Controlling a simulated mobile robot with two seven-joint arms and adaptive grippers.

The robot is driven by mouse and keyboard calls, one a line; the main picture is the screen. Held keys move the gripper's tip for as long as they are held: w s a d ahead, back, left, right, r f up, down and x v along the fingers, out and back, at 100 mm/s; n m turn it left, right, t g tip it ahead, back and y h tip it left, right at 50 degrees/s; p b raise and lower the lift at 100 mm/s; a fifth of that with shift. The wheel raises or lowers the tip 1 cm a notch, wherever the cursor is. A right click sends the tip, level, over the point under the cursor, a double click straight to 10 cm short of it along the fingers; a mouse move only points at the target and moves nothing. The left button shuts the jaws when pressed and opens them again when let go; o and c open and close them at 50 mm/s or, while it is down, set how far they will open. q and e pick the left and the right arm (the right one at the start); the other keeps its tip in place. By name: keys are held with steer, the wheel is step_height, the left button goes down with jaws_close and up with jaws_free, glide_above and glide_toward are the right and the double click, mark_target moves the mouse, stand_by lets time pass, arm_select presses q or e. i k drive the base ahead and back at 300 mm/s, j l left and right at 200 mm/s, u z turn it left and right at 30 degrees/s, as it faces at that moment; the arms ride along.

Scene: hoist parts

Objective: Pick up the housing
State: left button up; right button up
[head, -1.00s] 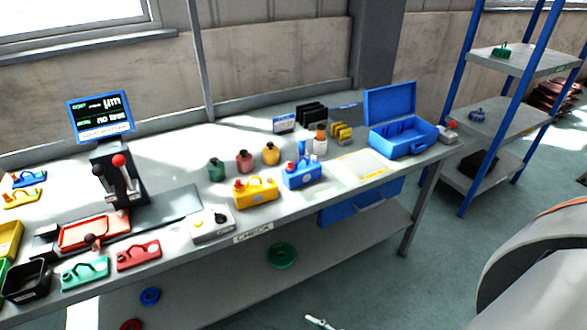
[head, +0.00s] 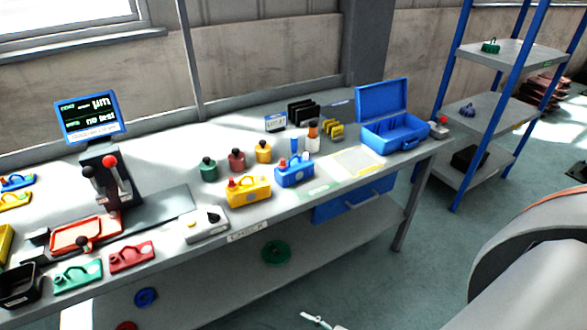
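Several housing-like parts with handles are on the bench (head: 330,193). A yellow one (head: 247,192) with a red cap and a blue one (head: 294,174) with a red cap stand upright near the front edge at mid-bench. A flat green handled part (head: 78,275) and a flat red one (head: 131,256) lie at the front left. The frames do not show which of these is the housing meant. Neither of my grippers is in the head view, and nothing is seen held.
An open blue case (head: 392,133) stands at the bench's right end. Green (head: 208,170), dark red (head: 237,160) and yellow (head: 264,152) bottle-like parts stand behind the yellow housing. A lever stand with a screen (head: 90,117) is at left. Blue-post shelves (head: 500,115) stand at right.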

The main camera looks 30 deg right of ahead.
mark_target(298, 170)
steer(key=i+l+z, duration=0.25)
steer(key=l, duration=0.3)
steer(key=i+l+z, duration=0.25)
steer(key=i+l, duration=0.25)
